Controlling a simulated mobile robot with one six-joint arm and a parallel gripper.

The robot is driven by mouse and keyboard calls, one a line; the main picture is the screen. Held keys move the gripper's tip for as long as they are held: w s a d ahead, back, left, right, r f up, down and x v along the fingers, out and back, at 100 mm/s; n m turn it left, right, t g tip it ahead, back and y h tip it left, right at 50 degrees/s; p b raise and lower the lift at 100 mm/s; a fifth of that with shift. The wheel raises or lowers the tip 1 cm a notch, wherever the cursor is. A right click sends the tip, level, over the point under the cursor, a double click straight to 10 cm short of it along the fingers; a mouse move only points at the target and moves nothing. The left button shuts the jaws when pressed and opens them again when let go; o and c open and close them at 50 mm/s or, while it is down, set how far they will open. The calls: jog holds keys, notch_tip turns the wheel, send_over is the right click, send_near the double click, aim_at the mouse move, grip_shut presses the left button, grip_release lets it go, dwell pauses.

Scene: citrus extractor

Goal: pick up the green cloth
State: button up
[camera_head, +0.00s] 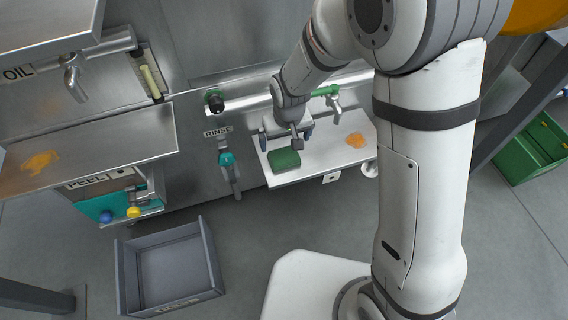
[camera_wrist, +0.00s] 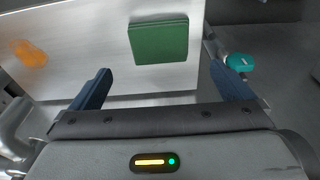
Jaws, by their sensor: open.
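The green cloth (camera_head: 284,159) lies folded into a flat square on a steel shelf (camera_head: 330,160) in the head view. In the wrist view the cloth (camera_wrist: 159,42) is at the top middle, beyond the fingertips and between their lines. My gripper (camera_head: 287,132) is just behind the cloth in the head view, apart from it as far as I can tell. In the wrist view my gripper (camera_wrist: 166,80) has its two blue fingers spread wide with nothing between them.
An orange smear (camera_head: 356,140) is on the shelf right of the cloth. A teal-handled rinse nozzle (camera_head: 227,160) hangs left of the shelf. A tap (camera_head: 334,98) and pipe run behind it. A grey crate (camera_head: 168,268) stands on the floor, lower left.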

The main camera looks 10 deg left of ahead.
aim_at(284, 155)
jog(key=f, duration=0.2)
jog(key=f+b, duration=0.1)
jog(key=shift+w+a+f, duration=0.1)
jog(key=shift+w+a, duration=0.05)
jog(key=shift+a, duration=0.1)
jog(key=f+b, duration=0.2)
jog(key=f, duration=0.3)
jog(key=shift+w+f+b, duration=0.1)
jog(key=shift+w+b, duration=0.15)
jog(key=shift+b, duration=0.15)
jog(key=c, duration=0.9)
